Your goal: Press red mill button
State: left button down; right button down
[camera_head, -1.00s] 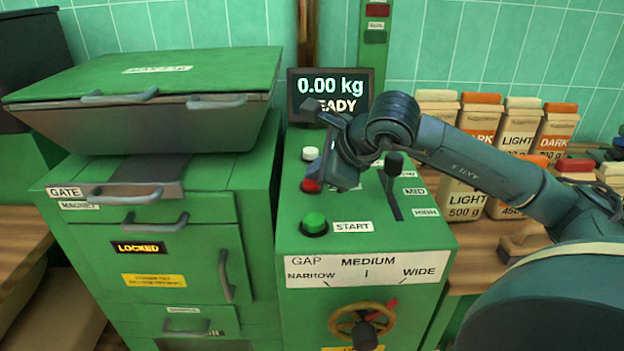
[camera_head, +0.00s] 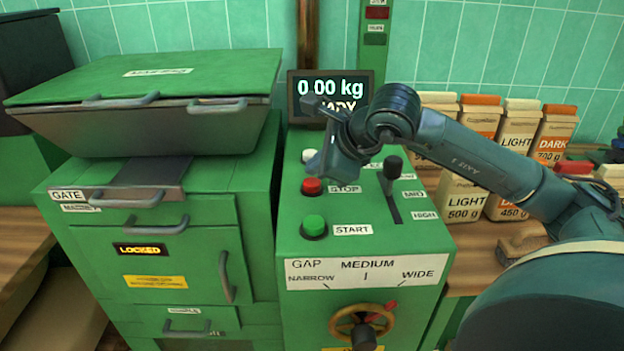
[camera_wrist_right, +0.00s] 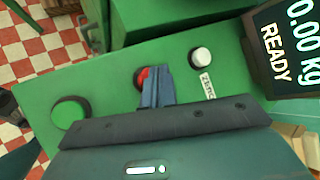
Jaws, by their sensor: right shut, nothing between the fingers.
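The red button (camera_head: 313,186), labelled STOP, is on the sloping top of the green mill control panel (camera_head: 265,215), between a white button (camera_head: 309,156) and a green START button (camera_head: 314,226). My right gripper (camera_head: 318,172) is shut and empty, its fingertips just above the red button in the head view. In the right wrist view the closed blue fingers (camera_wrist_right: 157,86) partly cover the red button (camera_wrist_right: 142,76). A small gap seems to separate them from it, but I cannot tell exactly how far apart they are. My left gripper is out of view.
A display (camera_head: 332,97) behind the panel reads 0.00 kg READY. A black lever (camera_head: 392,178) stands right of the buttons. A handwheel (camera_head: 362,325) is on the panel front. Bags of LIGHT and DARK flour (camera_head: 465,205) stand at the right.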

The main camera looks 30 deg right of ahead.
aim_at(317, 184)
jog(key=shift+r+p, duration=1.75)
jog(key=shift+r, duration=0.85)
jog(key=shift+f, duration=0.1)
